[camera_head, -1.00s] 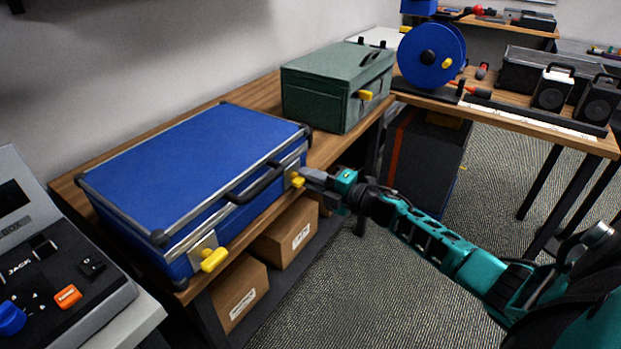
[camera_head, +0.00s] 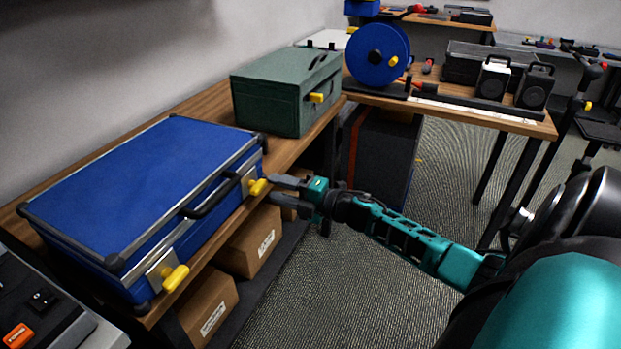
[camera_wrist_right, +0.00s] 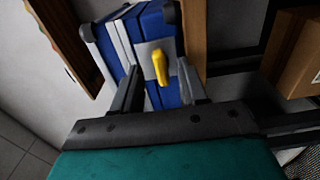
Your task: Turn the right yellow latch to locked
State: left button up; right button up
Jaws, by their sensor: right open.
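A blue case (camera_head: 140,180) with metal edges lies on the wooden bench. Its right yellow latch (camera_head: 258,187) sits on a metal plate at the front right. The left yellow latch (camera_head: 176,277) is on the same front face, nearer to me. My right gripper (camera_head: 272,189) is open just in front of the right latch. In the right wrist view, the yellow latch (camera_wrist_right: 160,66) stands slightly tilted in front of the gap between the open fingers (camera_wrist_right: 163,92). The fingers appear apart from it. My left gripper is out of view.
A green case (camera_head: 285,95) stands farther back on the bench. Cardboard boxes (camera_head: 252,242) sit on a shelf below the blue case. A black handle (camera_head: 212,200) sticks out between the two latches. Open carpet lies to the right.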

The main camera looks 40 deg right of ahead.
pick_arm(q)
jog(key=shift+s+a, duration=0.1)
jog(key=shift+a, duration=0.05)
pick_arm(e)
jog(key=v, duration=0.9)
jog(key=shift+s, duration=0.25)
pick_arm(q)
jog(key=p, duration=0.1)
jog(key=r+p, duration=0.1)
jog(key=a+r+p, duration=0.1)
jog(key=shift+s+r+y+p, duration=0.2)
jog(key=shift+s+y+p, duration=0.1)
jog(key=shift+p, duration=0.1)
pick_arm(e)
jog(key=s+a+f+m+g+h, duration=0.1)
jog(key=s+a+f+m+g, duration=0.1)
jog(key=a+m, duration=0.4)
jog(key=s+a+f+m+g+h, duration=0.1)
jog(key=s+a+f+m+h, duration=0.1)
jog(key=s+a+f+m, duration=0.3)
jog(key=s+a+f+m+g+h, duration=0.1)
jog(key=s+a+m, duration=0.5)
jog(key=a, duration=0.6)
notch_tip(320, 180, down, 2)
jog(key=m+g, duration=0.1)
jog(key=m, duration=0.1)
jog(key=shift+s+a+m+g+h, duration=0.15)
jog(key=shift+a+m+g+h, duration=0.15)
jog(key=shift+m+h, duration=0.1)
jog(key=shift+f, duration=0.15)
